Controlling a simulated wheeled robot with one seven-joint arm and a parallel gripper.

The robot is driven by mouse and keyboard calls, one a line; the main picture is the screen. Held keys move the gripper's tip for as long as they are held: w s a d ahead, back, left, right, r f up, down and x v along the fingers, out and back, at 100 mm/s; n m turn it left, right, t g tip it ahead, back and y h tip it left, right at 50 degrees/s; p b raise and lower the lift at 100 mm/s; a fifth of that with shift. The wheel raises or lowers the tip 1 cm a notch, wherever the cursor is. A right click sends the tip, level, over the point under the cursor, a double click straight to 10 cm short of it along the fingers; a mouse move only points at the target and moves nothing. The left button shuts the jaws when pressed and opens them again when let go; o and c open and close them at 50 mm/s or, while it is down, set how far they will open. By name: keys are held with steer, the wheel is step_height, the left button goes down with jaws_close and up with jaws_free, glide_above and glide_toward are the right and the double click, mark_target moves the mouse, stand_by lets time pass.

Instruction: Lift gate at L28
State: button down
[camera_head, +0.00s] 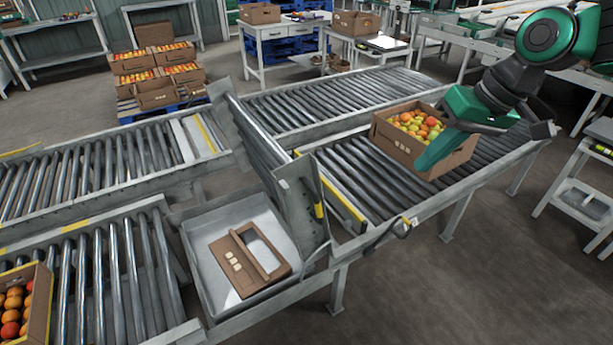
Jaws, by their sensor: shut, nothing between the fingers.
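The gate (262,140) is a hinged roller section between the left and right conveyor runs. It stands raised and steeply tilted, with a grey metal end plate and a yellow strip (319,211) on its near side. No L28 marking is legible. My green gripper (424,164) is at the right, well apart from the gate. It is shut and empty, pointing down in front of a cardboard crate (464,160) of red, orange and yellow tomatoes on the right conveyor. It hides part of that crate; whether it touches it I cannot tell.
A grey metal tray (205,286) near the gate's foot holds an empty-looking cardboard piece (236,268). The right conveyor (352,168) is clear left of the crate. Another tomato crate (38,318) sits at lower left. Stacked crates (157,95) stand behind. The floor at lower right is free.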

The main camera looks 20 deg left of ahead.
steer(key=s+a+r+n+g+y, duration=0.1)
steer(key=s+a+n, duration=0.15)
steer(key=a, duration=0.65)
steer(key=s+a+r+n+g+y, duration=0.15)
steer(key=s+a, duration=0.25)
steer(key=a, duration=0.4)
steer(key=shift+n+h, duration=0.3)
steer(key=shift+h, duration=0.05)
steer(key=x, duration=1)
steer(key=shift+w+a+f, duration=0.2)
steer(key=shift+w+f, duration=0.05)
steer(key=shift+f, duration=0.1)
steer(key=s+a+f, duration=0.2)
steer(key=s+a, duration=0.2)
steer(key=s, duration=0.1)
steer(key=shift+s+f, duration=0.3)
steer(key=shift+f, duration=0.05)
